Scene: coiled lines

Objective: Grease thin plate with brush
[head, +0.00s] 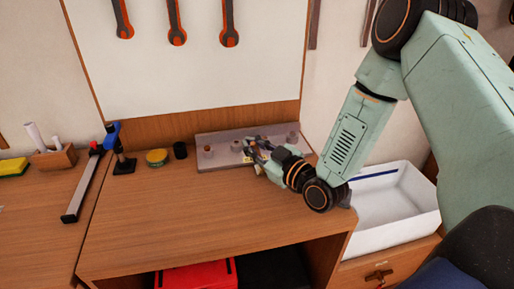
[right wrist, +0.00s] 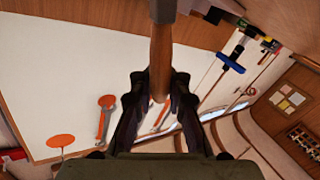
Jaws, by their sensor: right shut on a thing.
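My right gripper (head: 254,150) is at the back of the wooden bench, in front of a flat grey plate-like piece (head: 210,158) with several small round parts on it. In the right wrist view my right gripper (right wrist: 158,98) is shut on a brown wooden handle (right wrist: 161,60), which I take as the brush's handle. A darker part sits at its upper end; bristles cannot be made out. In the head view the held brush is too small to tell from the fingers. Whether it touches the grey piece I cannot tell. My left gripper is not in view.
A yellow tin (head: 157,157) and a black cup (head: 180,150) stand left of the grey piece. A blue and black clamp (head: 118,150) stands further left. A white tray (head: 400,215) lies at the right. The bench's front (head: 200,225) is clear.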

